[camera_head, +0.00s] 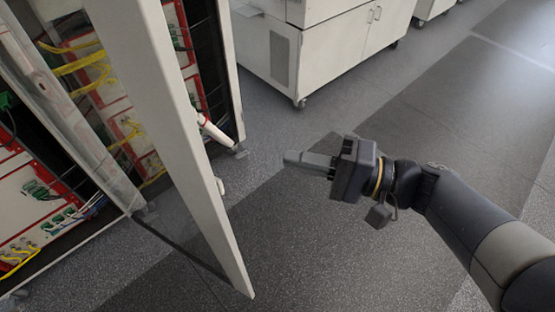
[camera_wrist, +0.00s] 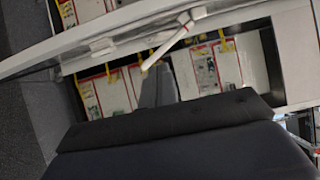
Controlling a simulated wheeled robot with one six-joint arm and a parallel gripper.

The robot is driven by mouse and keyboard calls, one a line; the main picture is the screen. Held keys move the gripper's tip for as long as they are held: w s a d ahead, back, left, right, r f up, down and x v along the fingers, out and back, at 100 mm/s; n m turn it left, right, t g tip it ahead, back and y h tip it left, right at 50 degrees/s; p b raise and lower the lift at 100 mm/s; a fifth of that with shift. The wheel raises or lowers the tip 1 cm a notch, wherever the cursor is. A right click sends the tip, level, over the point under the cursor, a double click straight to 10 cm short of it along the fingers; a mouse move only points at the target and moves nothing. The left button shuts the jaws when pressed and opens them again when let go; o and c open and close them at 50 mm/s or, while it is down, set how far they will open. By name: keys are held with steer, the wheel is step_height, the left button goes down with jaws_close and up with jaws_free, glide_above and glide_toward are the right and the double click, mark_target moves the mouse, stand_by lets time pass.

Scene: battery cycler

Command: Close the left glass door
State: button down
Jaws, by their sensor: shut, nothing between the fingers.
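The glass door (camera_head: 170,130) has a white frame and stands open, swung out from the cabinet in the head view. A small white handle piece (camera_head: 220,186) sits on its free edge. In the wrist view the door's white frame (camera_wrist: 60,52) crosses the top left. My gripper (camera_head: 290,158) is shut and empty, to the right of the free edge and apart from it. Its fingers also show in the wrist view (camera_wrist: 158,82), with the white frame beyond them.
The cabinet's inside shows red-edged modules (camera_head: 30,195) and yellow cables (camera_head: 80,65). A white lever with a red band (camera_head: 213,130) sticks out behind the door. A white wheeled cabinet (camera_head: 320,50) stands at the back. The grey floor (camera_head: 330,250) around my gripper is clear.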

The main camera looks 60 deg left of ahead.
steer(key=s+a+p, duration=0.3)
steer(key=s, duration=0.7)
steer(key=shift+a+p, duration=0.25)
steer(key=shift+p, duration=0.15)
